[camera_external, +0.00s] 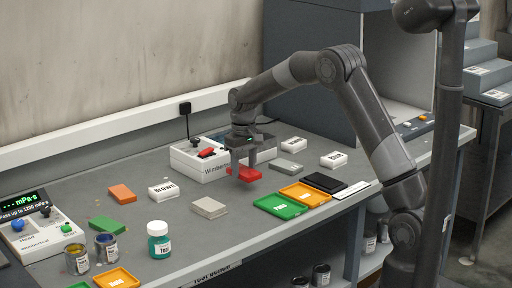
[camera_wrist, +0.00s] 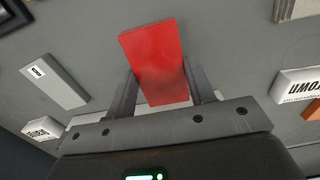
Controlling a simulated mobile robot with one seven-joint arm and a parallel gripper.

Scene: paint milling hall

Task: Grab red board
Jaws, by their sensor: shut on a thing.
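The red board (camera_external: 248,175) is a flat red block between the fingers of my gripper (camera_external: 243,171), over the middle of the bench. In the wrist view the red board (camera_wrist: 154,50) lies between the two fingers of my gripper (camera_wrist: 162,88), which press on its sides. Its far end sticks out past the fingertips. I cannot tell whether it touches the bench top or is a little above it.
Behind is a white device (camera_external: 192,163) with a red part. Right of the board are a grey block (camera_external: 286,166), white blocks (camera_external: 334,159), a green tray (camera_external: 278,204) and an orange tray (camera_external: 305,195). A beige block (camera_external: 209,208) lies to the front left. Bare bench lies between them.

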